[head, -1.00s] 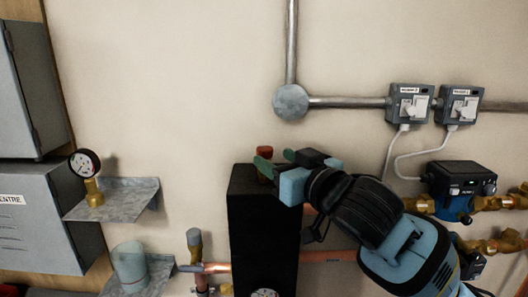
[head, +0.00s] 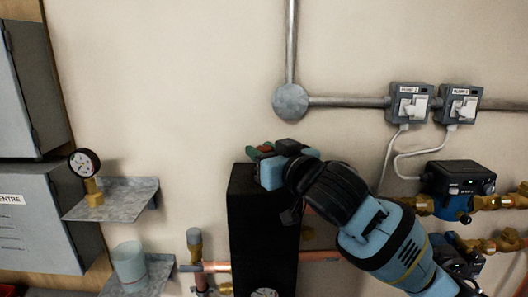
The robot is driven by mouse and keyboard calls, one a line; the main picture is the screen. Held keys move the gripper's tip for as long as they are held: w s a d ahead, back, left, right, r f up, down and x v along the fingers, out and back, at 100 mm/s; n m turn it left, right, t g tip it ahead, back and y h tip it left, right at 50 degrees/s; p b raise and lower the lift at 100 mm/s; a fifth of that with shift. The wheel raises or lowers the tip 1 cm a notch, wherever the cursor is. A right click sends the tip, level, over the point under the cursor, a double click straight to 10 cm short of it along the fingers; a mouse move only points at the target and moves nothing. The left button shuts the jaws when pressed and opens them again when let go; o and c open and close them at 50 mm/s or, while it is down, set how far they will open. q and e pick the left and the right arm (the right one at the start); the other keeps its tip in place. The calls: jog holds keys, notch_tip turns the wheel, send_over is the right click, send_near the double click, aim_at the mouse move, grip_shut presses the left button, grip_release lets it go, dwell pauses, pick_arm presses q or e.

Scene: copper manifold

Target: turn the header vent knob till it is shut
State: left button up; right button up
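The header is a tall black block (head: 262,225) against the wall. The red vent knob (head: 266,147) sits at its top and only a small part of it shows. My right gripper (head: 261,153) is at the knob, with its green fingertips close against it. The blue gripper body and the wrist hide most of the knob and the fingers. I cannot tell whether the fingers are closed on the knob or just around it. My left gripper is not in view.
Copper pipe (head: 325,256) runs behind the header. A gauge (head: 84,162) stands on the upper metal shelf (head: 130,195) and a cup (head: 129,262) on the lower one. A blue pump (head: 450,204) and brass valves are at right.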

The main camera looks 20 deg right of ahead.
jog(key=shift+c, duration=1.3)
jog(key=shift+m+h, duration=0.3)
jog(key=shift+h, duration=0.2)
jog(key=m+h, duration=0.2)
jog(key=h, duration=0.1)
jog(key=m+h, duration=0.2)
jog(key=h, duration=0.1)
jog(key=shift+a+f+h, duration=0.1)
jog(key=shift+h, duration=0.2)
jog(key=m+h, duration=0.2)
jog(key=h, duration=0.1)
jog(key=m+g+h, duration=0.1)
jog(key=m+h, duration=0.1)
jog(key=shift+g+h, duration=0.3)
jog(key=shift+h, duration=0.1)
jog(key=shift+d+m+h, duration=0.2)
jog(key=shift+m+h, duration=0.1)
jog(key=o, duration=1)
